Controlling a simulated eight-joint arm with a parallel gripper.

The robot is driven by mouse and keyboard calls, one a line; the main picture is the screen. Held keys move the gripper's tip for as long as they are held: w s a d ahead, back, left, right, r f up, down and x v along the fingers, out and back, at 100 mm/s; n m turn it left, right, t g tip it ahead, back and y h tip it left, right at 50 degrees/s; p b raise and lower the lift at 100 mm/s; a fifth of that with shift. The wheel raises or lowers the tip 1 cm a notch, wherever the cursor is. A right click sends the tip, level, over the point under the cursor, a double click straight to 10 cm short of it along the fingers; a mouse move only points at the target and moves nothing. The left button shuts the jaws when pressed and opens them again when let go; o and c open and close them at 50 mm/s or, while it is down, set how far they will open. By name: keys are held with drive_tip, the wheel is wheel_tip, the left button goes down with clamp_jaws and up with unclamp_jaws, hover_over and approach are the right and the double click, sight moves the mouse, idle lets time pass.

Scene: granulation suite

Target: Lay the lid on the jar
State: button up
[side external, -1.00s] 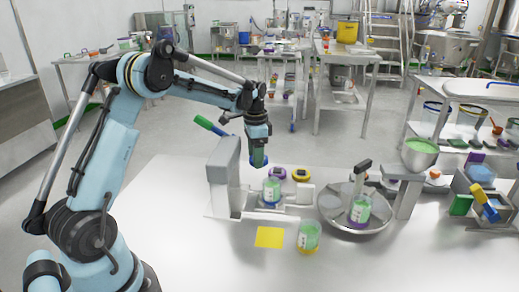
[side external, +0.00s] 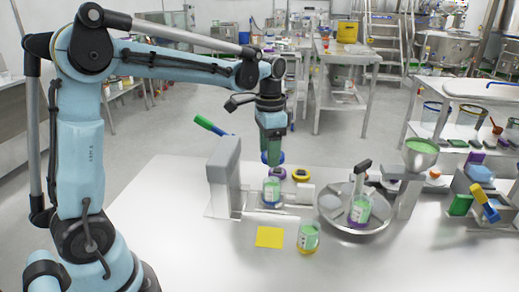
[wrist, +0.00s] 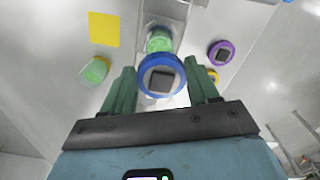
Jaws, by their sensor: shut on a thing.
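My gripper (side external: 271,148) is shut on a blue lid (side external: 272,158) and holds it in the air, a little above and behind the jar. In the wrist view the blue lid (wrist: 162,75), with a dark square grip on top, sits between my green fingers. A clear jar (side external: 271,191) of green powder with a blue base stands on the grey upright fixture. In the wrist view the jar (wrist: 159,40) shows just beyond the lid, its near part covered by it. The jar's top looks open.
A purple lid (side external: 278,174) and a yellow lid (side external: 301,174) lie behind the fixture (side external: 224,185). A yellow-based jar (side external: 309,238) stands beside a yellow square (side external: 270,237). A purple-based jar (side external: 360,211) stands in a round pan (side external: 345,228). The front left table is clear.

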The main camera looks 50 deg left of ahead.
hover_over(272, 191)
drive_tip(key=a, duration=0.2)
drive_tip(key=shift+w+a+f, duration=0.1)
drive_tip(key=shift+w+f, duration=0.05)
drive_tip(key=shift+f, duration=1.05)
drive_tip(key=shift+w+f, duration=0.15)
drive_tip(key=shift+f, duration=1.05)
drive_tip(key=shift+f, duration=0.9)
idle(0.4)
drive_tip(key=o, duration=1.3)
drive_tip(key=shift+r, duration=4.05)
drive_tip(key=shift+f, duration=0.15)
drive_tip(key=shift+f, duration=3.25)
